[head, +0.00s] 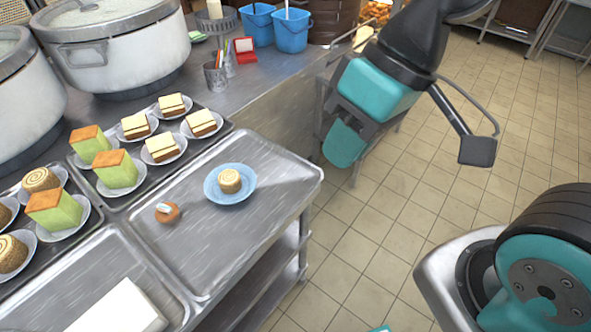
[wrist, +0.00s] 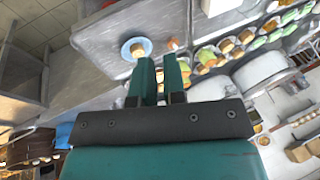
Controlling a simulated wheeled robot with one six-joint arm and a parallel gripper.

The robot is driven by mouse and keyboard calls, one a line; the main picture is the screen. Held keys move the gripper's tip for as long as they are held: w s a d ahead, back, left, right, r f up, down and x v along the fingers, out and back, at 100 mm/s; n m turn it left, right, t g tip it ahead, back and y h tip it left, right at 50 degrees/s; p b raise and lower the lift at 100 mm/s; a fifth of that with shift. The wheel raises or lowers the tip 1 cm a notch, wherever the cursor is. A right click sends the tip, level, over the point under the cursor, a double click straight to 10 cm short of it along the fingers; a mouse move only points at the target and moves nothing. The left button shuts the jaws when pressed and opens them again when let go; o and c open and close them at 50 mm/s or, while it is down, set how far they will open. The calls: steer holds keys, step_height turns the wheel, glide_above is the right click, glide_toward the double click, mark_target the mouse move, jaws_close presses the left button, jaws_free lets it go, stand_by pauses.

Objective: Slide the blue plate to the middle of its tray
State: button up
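The blue plate (head: 211,194) lies on the bare metal tray (head: 205,255), toward its far end, with a small round cake (head: 229,181) on it. In the wrist view the blue plate (wrist: 127,48) shows beyond my fingertips. My gripper (head: 343,145) hangs to the right of the tray in the head view, clear of the plate. In the wrist view my gripper's two teal fingers (wrist: 161,76) are a little apart with nothing between them. In the head view the fingers overlap, so their gap is hidden there.
A small brown round item (head: 172,218) with a label sits near the tray's left edge. Dark trays (head: 118,200) of plated cakes adjoin on the left. Large pots (head: 115,50) and blue buckets (head: 291,36) stand behind. The tray's near part is clear.

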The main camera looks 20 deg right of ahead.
mark_target(253, 188)
steer(key=w+f+m+t+y+b, duration=0.1)
steer(key=w+f+m+t+b, duration=0.1)
steer(key=w+f+m+b, duration=0.4)
steer(key=w+f+m+t+y+b, duration=0.1)
steer(key=w+f+m+t+b, duration=0.1)
steer(key=w+f+m+b, duration=0.5)
steer(key=w+f, duration=0.5)
steer(key=f, duration=0.6)
steer(key=shift+w+d+t+y, duration=0.2)
steer(key=shift+w+t+y, duration=0.1)
steer(key=shift+t, duration=0.1)
steer(key=shift+a+f, duration=0.1)
steer(key=x, duration=1.7)
steer(key=shift+f, duration=0.1)
jaws_close()
